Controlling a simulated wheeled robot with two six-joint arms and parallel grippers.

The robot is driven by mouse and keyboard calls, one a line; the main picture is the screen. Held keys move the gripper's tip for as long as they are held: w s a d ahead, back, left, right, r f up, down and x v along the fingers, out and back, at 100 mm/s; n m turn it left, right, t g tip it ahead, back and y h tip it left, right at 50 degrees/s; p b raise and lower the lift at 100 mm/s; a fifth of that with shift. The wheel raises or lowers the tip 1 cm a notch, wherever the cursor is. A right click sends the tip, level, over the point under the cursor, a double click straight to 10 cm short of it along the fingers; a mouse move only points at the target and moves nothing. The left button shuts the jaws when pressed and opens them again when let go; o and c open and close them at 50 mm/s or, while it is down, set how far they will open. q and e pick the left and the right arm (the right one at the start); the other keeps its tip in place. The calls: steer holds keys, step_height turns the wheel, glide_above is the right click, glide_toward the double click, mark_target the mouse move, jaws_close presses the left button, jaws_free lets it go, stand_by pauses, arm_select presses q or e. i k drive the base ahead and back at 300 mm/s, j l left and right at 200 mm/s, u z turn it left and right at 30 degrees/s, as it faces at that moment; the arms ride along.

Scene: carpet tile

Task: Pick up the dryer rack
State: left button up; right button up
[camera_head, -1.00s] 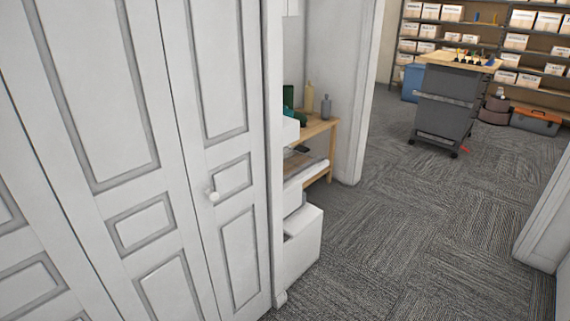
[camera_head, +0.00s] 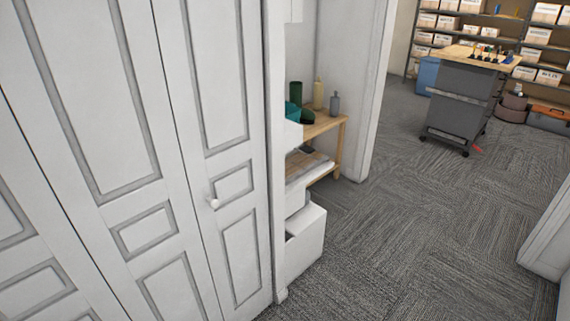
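I cannot make out a dryer rack in this view. Neither of my grippers is in view. A small wooden shelf table (camera_head: 338,136) stands behind the white cabinet doors, against the wall by the doorway. It carries a dark green cylinder (camera_head: 295,95), a tan bottle (camera_head: 318,95) and a grey bottle (camera_head: 334,103). Its left part is hidden by white boxes and the door edge.
White panelled doors (camera_head: 130,222) fill the left. A white box (camera_head: 304,243) sits on the floor beside them. Grey carpet (camera_head: 420,225) is free through the doorway. Beyond are a grey wheeled cart (camera_head: 459,105), a blue bin (camera_head: 427,74) and shelves of boxes. A white door frame (camera_head: 547,235) edges the right.

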mark_target(308, 150)
steer(key=i+l+z, duration=0.4)
steer(key=i, duration=0.2)
steer(key=i+z, duration=0.45)
steer(key=i+j+z, duration=0.15)
steer(key=i+z, duration=0.25)
steer(key=i, duration=1.2)
steer(key=i+l, duration=0.15)
steer(key=i, duration=0.7)
steer(key=i+u, duration=0.65)
steer(key=u, duration=0.15)
steer(key=i+l+u, duration=0.15)
steer(key=i+u, duration=0.25)
steer(key=i+l+u, duration=0.2)
steer(key=u, duration=0.2)
steer(key=i+u, duration=0.2)
steer(key=u, duration=0.25)
steer(key=i+l+u, duration=0.15)
steer(key=u, duration=0.35)
steer(key=i+l+u, duration=0.1)
steer(key=l+u, duration=0.15)
steer(key=u, duration=0.2)
steer(key=i+l+u, duration=0.1)
steer(key=u, duration=0.4)
steer(key=l, duration=0.1)
